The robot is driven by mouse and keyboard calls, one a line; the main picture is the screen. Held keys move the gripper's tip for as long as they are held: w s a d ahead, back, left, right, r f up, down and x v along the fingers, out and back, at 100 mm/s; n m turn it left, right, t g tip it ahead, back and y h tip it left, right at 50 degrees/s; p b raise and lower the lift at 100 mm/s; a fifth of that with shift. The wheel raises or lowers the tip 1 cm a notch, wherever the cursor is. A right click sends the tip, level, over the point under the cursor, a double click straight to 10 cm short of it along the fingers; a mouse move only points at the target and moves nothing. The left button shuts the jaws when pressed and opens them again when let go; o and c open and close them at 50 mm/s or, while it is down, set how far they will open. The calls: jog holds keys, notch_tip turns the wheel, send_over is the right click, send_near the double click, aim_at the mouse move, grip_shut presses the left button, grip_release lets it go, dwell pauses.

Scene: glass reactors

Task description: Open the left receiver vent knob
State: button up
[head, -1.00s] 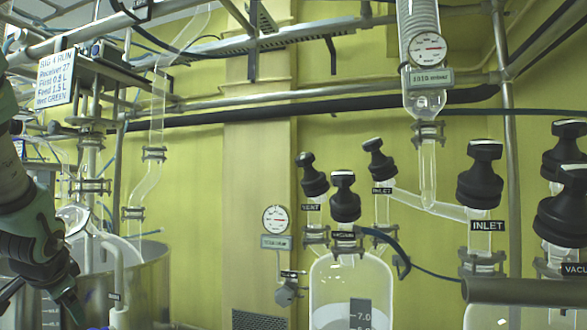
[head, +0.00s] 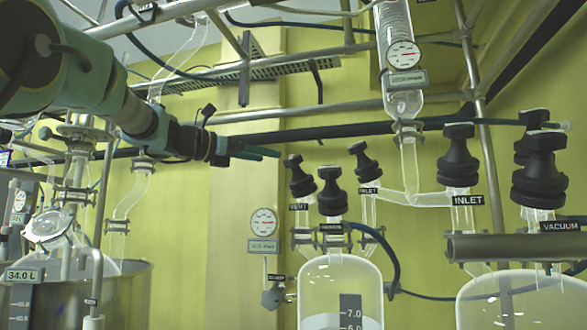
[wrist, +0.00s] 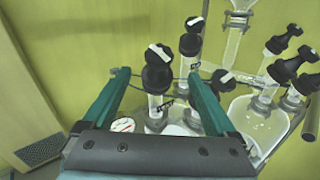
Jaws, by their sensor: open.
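The left receiver's vent knob (head: 300,176) is a black ribbed knob on a glass neck with a VENT label, left of two others on the left receiver (head: 341,275). It also shows in the wrist view (wrist: 159,76) with a white bar across its top. My gripper (head: 279,153) is open and empty, just left of the knob's top and level with it in the head view. In the wrist view its two green fingers (wrist: 158,72) stand on either side of the knob, apart from it. Whether the knob lies between the fingertips in depth I cannot tell.
The vacuum knob (head: 332,191) and inlet knob (head: 363,161) stand close to the right. A gauge (head: 263,222) hangs at the left receiver's left. A black pipe (head: 330,131) runs behind. The right receiver (head: 520,300) has its own knobs.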

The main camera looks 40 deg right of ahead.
aim_at(288, 159)
jog(key=d+p, duration=0.1)
jog(key=d, duration=0.2)
jog(key=d+p, duration=0.1)
jog(key=d, duration=0.1)
jog(key=d+p, duration=0.1)
jog(key=d, duration=0.2)
jog(key=shift+s+d+r, duration=0.15)
jog(key=shift+s+d, duration=0.15)
jog(key=shift+s, duration=0.05)
jog(key=shift+d+p, duration=0.35)
jog(key=shift+d, duration=0.35)
jog(key=c, duration=1.4)
